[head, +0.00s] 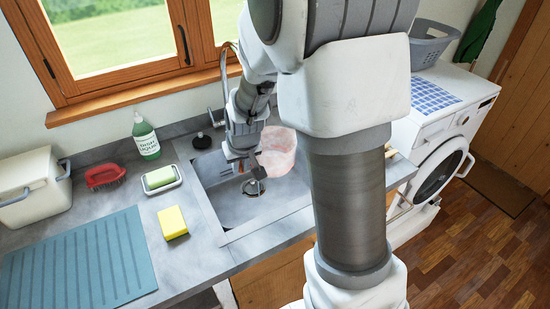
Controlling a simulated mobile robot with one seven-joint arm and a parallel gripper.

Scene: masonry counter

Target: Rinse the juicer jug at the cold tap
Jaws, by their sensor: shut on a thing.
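A pinkish, cloudy jug (277,152), which I take for the juicer jug, is over the right part of the grey sink (237,208). My gripper (258,163) reaches down beside the jug's left side and is shut on it; the exact grip point is small and partly hidden. The metal tap (214,118) rises behind the sink, and its upper part runs close behind my arm. My arm hides much of the spout, and I cannot tell whether water is running. The drain (254,187) shows below my gripper.
A black plug (202,141), green soap bar on a dish (162,180), yellow sponge (172,222), red brush (105,176), dish-liquid bottle (145,137) and white bin (33,188) stand left of the sink. A blue ribbed mat (80,265) lies in front. A washing machine (440,135) stands right.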

